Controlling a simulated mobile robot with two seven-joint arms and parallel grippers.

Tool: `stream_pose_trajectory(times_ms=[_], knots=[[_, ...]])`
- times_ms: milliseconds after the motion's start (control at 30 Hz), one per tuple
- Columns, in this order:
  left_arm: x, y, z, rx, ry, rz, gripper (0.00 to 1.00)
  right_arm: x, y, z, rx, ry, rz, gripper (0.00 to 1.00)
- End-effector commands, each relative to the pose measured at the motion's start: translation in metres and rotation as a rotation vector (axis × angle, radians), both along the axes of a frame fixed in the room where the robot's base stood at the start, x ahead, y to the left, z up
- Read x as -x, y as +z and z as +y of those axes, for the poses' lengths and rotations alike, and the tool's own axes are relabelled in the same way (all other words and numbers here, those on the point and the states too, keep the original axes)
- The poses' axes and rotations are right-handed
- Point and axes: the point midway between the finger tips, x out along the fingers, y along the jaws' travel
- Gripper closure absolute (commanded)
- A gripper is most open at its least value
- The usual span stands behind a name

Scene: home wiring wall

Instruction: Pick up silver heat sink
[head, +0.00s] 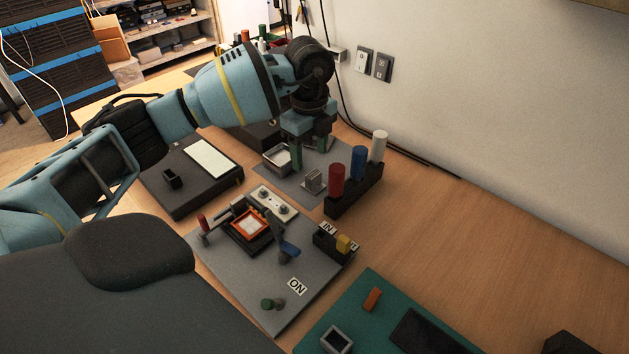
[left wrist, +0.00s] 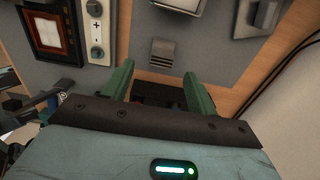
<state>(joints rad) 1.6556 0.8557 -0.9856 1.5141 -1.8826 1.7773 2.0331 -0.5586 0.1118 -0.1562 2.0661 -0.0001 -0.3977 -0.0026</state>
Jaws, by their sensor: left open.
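The silver heat sink (head: 314,181) is a small finned block standing on a grey mat (head: 290,187). In the left wrist view the heat sink (left wrist: 164,53) lies beyond the fingertips, roughly in line with the gap between them. My left gripper (head: 309,160) is open and empty, with its green fingers pointing down. In the head view it is just above and behind the heat sink, apart from it. The fingers also show in the left wrist view (left wrist: 158,88). My right gripper is not in view.
A black rack (head: 345,201) with red, blue and white cylinders stands close to the heat sink's right. A grey board (head: 240,272) with an orange-framed part lies in front. Bare wood (head: 450,235) is free at the right, before the wall.

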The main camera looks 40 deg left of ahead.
Motion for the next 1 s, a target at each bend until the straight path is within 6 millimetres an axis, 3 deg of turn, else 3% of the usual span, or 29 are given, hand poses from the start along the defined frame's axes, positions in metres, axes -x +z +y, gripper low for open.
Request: stream_pose_trajectory(times_ms=[267,633,933,1000], knots=[[0.000,-0.014,-0.001,0.001,-0.001,0.001,0.42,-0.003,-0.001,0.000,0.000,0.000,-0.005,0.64],[-0.002,-0.059,-0.006,0.001,-0.001,0.001,0.42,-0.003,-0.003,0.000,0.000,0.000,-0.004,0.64],[-0.002,-0.062,-0.006,0.001,-0.002,0.000,0.42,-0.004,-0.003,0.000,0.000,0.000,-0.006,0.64],[-0.002,-0.062,-0.006,0.001,-0.002,0.000,0.51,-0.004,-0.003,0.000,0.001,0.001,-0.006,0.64]])
